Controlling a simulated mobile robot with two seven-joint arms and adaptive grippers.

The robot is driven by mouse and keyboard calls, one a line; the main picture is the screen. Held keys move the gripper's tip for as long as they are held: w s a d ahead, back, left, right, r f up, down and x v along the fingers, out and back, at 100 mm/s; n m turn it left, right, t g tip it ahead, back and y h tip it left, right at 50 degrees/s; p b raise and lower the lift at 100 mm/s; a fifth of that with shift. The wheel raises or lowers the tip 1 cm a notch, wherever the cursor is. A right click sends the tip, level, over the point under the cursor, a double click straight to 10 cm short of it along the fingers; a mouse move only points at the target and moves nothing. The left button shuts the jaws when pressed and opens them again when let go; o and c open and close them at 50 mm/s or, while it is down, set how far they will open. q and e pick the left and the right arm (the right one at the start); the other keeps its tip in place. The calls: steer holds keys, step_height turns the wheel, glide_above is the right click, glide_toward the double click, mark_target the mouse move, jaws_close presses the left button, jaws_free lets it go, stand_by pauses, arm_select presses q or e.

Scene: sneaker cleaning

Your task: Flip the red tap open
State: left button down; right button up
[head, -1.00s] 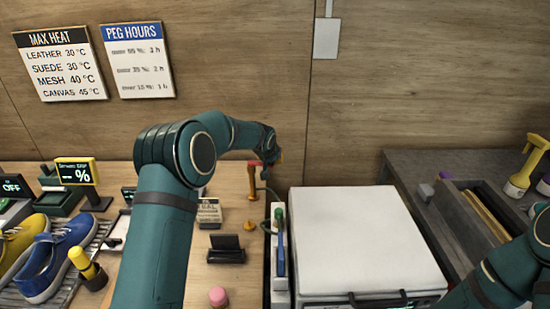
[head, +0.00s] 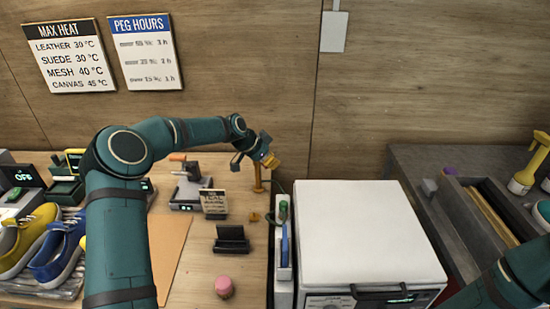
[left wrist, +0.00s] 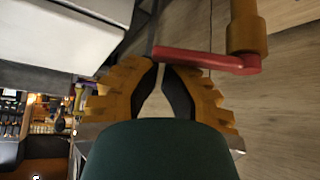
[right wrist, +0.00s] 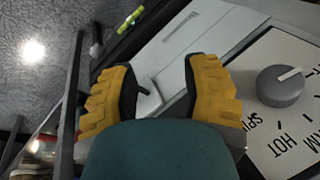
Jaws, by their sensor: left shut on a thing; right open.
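The tap's brass post (head: 258,180) stands at the back of the wooden bench, left of the white-topped machine. In the left wrist view the red tap lever (left wrist: 205,60) sticks out sideways from the brass post (left wrist: 246,28). My left gripper (head: 269,160) is at the top of the post and hides the lever in the head view. Its fingertips (left wrist: 164,66) are shut on the lever's free end, with a narrow gap between the fingers below it. My right gripper (right wrist: 160,66) is open and empty in the right wrist view, near a panel with a grey dial (right wrist: 281,86).
The white-topped machine (head: 365,230) fills the middle right. A green-handled brush (head: 283,225) stands in a holder beside it. A pink cylinder (head: 224,287), a black stand (head: 231,240) and a small sign (head: 213,203) are on the bench. Sneakers (head: 58,250) are at the left.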

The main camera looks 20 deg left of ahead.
arm_select(q)
steer(key=s+m+g, duration=0.1)
steer(key=a+m+h, duration=0.1)
steer(key=m, duration=0.1)
steer(key=shift+s+g, duration=0.35)
steer(key=shift+g, duration=0.05)
steer(key=shift+w, duration=0.1)
steer(key=shift+w+a, duration=0.35)
steer(key=shift+w, duration=0.3)
steer(key=shift+d, duration=0.1)
